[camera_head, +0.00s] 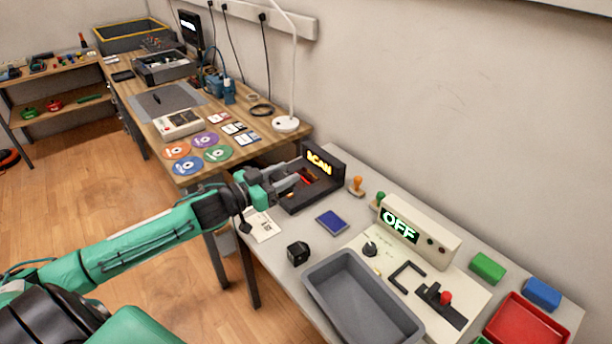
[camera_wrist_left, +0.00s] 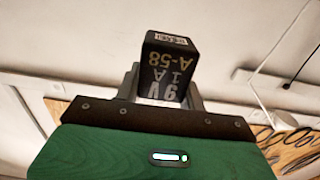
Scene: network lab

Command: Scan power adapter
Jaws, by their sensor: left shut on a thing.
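My left gripper (camera_head: 292,184) reaches in from the left to the black scanner (camera_head: 334,185) with the lit SCAN sign. In the left wrist view the gripper (camera_wrist_left: 165,92) is shut on a black power adapter (camera_wrist_left: 168,65). The adapter is marked 9V 1A A-58 and has a white barcode label at its top end. In the head view the adapter is hard to make out against the dark scanner, where a red-orange glow shows beside the fingertips. Whether it touches the scanner I cannot tell. My right gripper is not in view.
A black block (camera_head: 298,252), a blue square (camera_head: 332,222) and a grey tray (camera_head: 350,305) are on the near table. A white box reading OFF (camera_head: 425,235) stands behind the tray. A printed sheet (camera_head: 262,226) lies near the scanner. A wooden desk (camera_head: 270,150) adjoins at the back.

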